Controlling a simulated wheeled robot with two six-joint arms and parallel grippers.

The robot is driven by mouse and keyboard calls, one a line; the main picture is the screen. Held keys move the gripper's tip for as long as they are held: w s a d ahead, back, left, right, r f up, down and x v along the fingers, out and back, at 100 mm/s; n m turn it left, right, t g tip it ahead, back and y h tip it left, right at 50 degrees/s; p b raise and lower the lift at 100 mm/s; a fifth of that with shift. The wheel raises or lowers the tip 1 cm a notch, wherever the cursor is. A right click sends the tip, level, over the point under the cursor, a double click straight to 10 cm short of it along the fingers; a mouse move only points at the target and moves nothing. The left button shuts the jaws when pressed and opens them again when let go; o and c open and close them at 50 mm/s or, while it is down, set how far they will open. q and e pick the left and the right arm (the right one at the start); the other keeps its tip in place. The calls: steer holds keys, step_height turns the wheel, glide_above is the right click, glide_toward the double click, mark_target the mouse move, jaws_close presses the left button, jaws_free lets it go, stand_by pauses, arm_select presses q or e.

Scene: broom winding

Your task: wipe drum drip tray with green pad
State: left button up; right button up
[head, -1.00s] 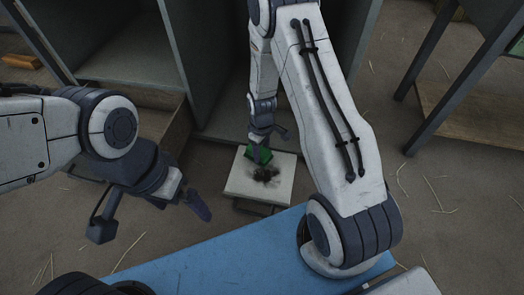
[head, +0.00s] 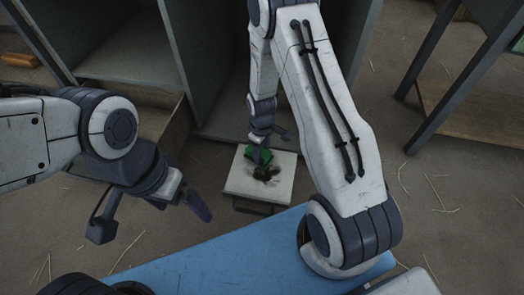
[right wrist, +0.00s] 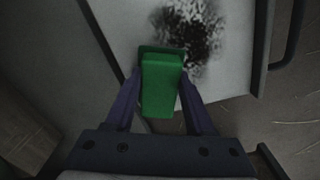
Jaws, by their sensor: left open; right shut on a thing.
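The drip tray (head: 238,186) is a pale square panel low on the floor, with a dark smudge (head: 267,174) near its middle. My right gripper (head: 259,150) is shut on the green pad (head: 264,156) over the tray's far part. In the right wrist view the pad (right wrist: 162,88) sits between both fingers, beside the dark smudge (right wrist: 190,38) on the pale tray (right wrist: 125,25); its far end reaches the smudge's edge. I cannot tell whether the pad presses on the surface. My left gripper (head: 150,217) is open and empty, left of the tray.
Grey cabinet walls (head: 222,80) stand behind the tray. A blue surface (head: 215,255) lies in front of it. A dark-legged table (head: 455,85) with a wooden shelf stands at the right. Straw bits lie on the brown floor.

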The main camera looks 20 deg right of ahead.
steer(key=shift+f+b, duration=0.35)
steer(key=shift+f, duration=0.45)
